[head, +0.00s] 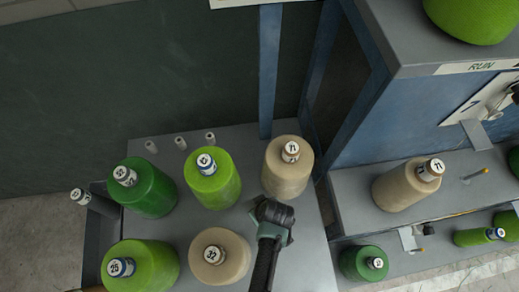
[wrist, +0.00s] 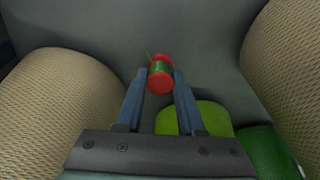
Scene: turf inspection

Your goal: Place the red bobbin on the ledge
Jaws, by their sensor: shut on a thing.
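The red bobbin (wrist: 160,73) has red end flanges and green yarn wound around its middle. In the wrist view it sits between the tips of my gripper (wrist: 160,82), which is shut on it. A grey surface shows behind the bobbin; I cannot tell how far apart they are. In the head view my dark arm end (head: 272,212) is over the grey top (head: 255,145), among large yarn cones; the red bobbin is hidden there. A grey ledge (head: 345,190) runs along the blue machine at right; I cannot tell whether it is the task's ledge.
A beige cone (head: 285,175), a lime cone (head: 212,185), a dark green cone (head: 150,190) and another beige cone (head: 222,262) crowd the arm. Another cone (head: 400,188) stands on the machine's ledge. Small pale pegs (head: 180,142) stand at the back, with bare surface around them.

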